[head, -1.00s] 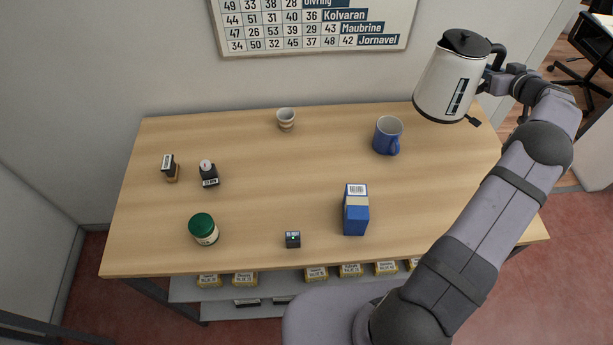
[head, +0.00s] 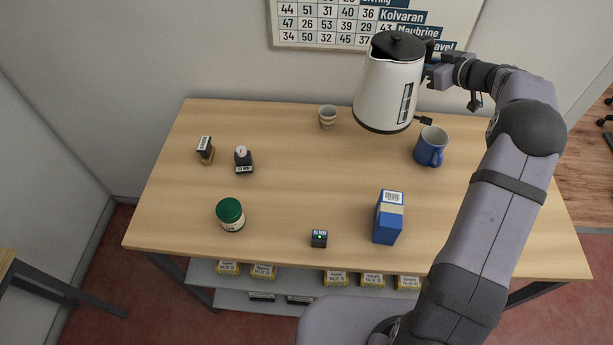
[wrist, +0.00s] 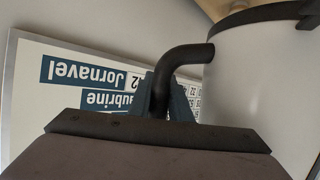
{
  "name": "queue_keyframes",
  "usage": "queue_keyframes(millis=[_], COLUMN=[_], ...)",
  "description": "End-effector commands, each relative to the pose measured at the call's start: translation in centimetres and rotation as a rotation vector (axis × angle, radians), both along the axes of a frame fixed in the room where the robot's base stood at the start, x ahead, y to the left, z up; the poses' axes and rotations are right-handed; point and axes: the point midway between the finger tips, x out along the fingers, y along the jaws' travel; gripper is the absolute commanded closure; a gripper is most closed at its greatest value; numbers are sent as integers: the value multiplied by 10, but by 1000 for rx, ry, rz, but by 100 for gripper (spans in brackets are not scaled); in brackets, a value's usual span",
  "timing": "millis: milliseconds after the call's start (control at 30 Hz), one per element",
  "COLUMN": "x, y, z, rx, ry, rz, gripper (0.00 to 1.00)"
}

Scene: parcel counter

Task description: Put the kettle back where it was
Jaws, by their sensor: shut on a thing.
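The white kettle (head: 385,92) with a black lid and black base rim is held in the air over the back of the table, between the striped cup and the blue mug in the head view. It looks upright. My gripper (head: 431,72) is shut on its black handle, at the kettle's right side. In the wrist view the jaws (wrist: 166,97) close around the black handle, and the kettle's white body (wrist: 255,85) fills the right side. The place where the kettle stood before cannot be told from these frames.
On the wooden table (head: 290,190) are a striped cup (head: 327,117), blue mug (head: 431,146), blue box (head: 388,217), green-lidded jar (head: 230,214), small dark device (head: 319,239) and two stamps (head: 205,149) (head: 243,159). The table's middle is clear. A number chart (head: 340,24) hangs behind.

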Motion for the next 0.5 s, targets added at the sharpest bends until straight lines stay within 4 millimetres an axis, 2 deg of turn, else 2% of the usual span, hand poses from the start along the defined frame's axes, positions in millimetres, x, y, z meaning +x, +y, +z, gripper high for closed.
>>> queue_keyframes(millis=[33, 200, 400, 500], x=[-2, -17, -40, -51], y=[25, 94, 163, 187], z=[3, 3, 3, 3], rx=[4, 5, 6, 7], ry=[-6, -7, -10, -11], rz=[42, 169, 303, 353], gripper=[100, 100, 100, 100])
